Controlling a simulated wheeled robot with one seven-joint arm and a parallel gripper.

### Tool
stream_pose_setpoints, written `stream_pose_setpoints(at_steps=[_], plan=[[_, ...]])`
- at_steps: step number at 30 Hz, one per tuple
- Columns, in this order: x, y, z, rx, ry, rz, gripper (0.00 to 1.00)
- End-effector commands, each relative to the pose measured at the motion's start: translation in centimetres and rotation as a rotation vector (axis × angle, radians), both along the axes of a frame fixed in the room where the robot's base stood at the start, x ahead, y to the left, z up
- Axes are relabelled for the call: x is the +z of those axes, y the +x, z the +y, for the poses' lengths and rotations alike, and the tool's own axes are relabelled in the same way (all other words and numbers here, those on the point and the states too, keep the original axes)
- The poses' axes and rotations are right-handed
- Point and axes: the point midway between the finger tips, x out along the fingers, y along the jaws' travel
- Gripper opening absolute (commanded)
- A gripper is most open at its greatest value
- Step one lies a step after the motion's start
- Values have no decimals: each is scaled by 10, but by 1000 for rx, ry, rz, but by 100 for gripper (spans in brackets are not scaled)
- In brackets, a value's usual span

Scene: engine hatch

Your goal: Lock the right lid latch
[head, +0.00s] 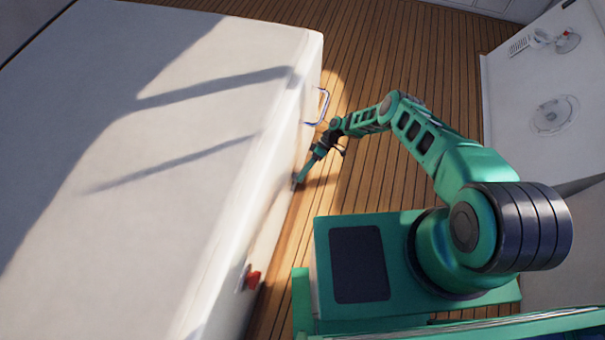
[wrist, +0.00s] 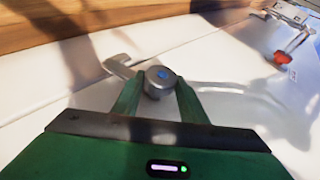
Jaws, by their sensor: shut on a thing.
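The large white hatch lid (head: 150,110) fills the left of the head view. My gripper (head: 299,179) is low against its side, and its tip is small there. A metal latch arm (wrist: 122,66) sticks out from the knob to the upper left. The fingers hide the lower sides of the knob. I cannot tell whether the latch is locked.
A red-tipped fitting (head: 253,280) is on the hatch side nearer my base; a red fitting (wrist: 282,57) also shows in the wrist view. A metal handle (head: 322,106) sticks out beyond my gripper. The wooden deck (head: 400,40) is clear; a white panel (head: 550,90) stands right.

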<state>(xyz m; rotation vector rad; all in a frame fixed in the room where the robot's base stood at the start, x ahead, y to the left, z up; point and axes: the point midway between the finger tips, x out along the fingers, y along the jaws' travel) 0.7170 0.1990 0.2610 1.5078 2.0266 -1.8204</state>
Motion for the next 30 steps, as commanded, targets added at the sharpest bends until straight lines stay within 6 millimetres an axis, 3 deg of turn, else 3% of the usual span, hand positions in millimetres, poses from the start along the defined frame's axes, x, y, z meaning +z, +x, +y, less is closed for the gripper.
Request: stream_pose_setpoints(at_steps=[1, 14, 15, 16, 30], plan=[[-2, 7, -4, -14, -8, -11, 16], [-3, 8, -5, -14, -9, -7, 17], [-3, 8, -5, -14, -9, -7, 49], [-3, 8, -5, -14, -10, -7, 56], [6, 11, -10, -7, -2, -1, 57]])
